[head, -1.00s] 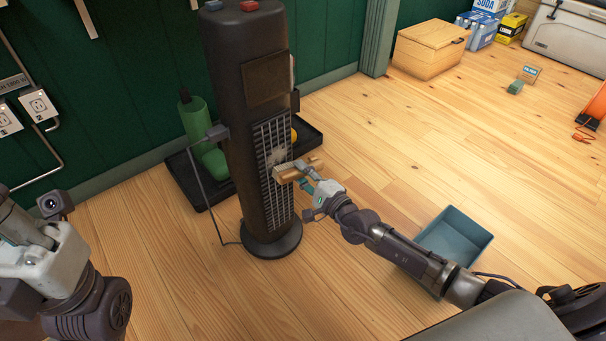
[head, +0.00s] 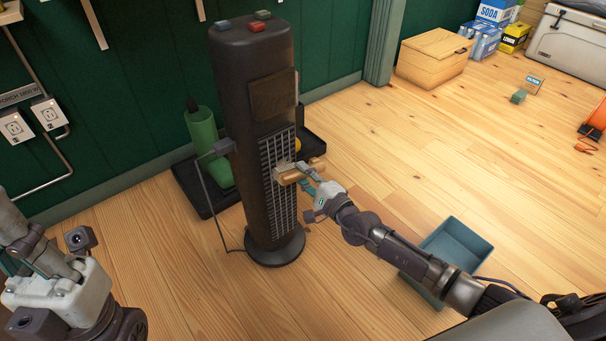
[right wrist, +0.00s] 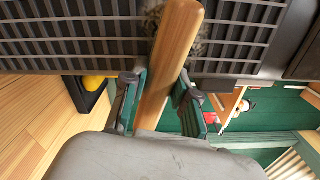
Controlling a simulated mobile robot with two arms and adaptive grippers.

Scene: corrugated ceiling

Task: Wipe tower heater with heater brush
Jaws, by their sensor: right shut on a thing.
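The tower heater (head: 262,140) is a dark upright column on a round base, left of centre in the head view. Its front grille (head: 278,170) has a grey, dusty-looking patch. The heater brush (head: 302,172) has a wooden handle, and its head end is at the grille. My right gripper (head: 313,182) is shut on the brush. In the right wrist view the wooden handle (right wrist: 172,65) runs between my fingers (right wrist: 157,102) up to the grille (right wrist: 95,45), with dark bristles partly hidden behind it. My left gripper's fingertips are not in view; only its wrist shows at lower left.
A black tray (head: 190,188) with a green bottle (head: 205,140) stands behind the heater. A cord runs down the heater's left side. An open blue bin (head: 455,250) sits under my right arm. A wooden box (head: 433,58) and cooler are farther back.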

